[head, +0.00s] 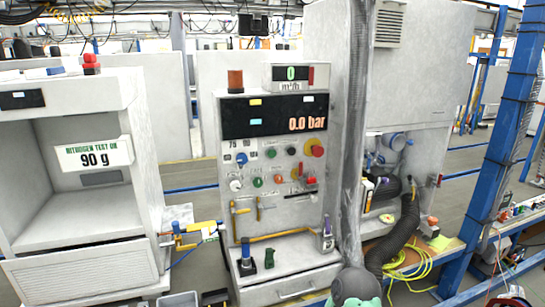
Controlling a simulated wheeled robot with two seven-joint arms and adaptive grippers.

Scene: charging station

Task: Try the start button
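The start button is not certain, because the panel labels are too small to read. On the grey control panel (225,170) there is a green button (257,182) in the lower row and a darker green one (271,153) above it. A blue knob (242,158), a white knob (236,186), an orange button (278,179) and a red mushroom button on yellow (316,148) are around them. The display (275,115) above reads 0.0 bar.
A white test cabinet (140,130) showing 90 g stands left. Yellow handles (240,211) and a shelf with small fittings are below the buttons. A vertical duct (354,130), a black hose (405,230) and a grey-and-teal object (355,286) are to the right.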

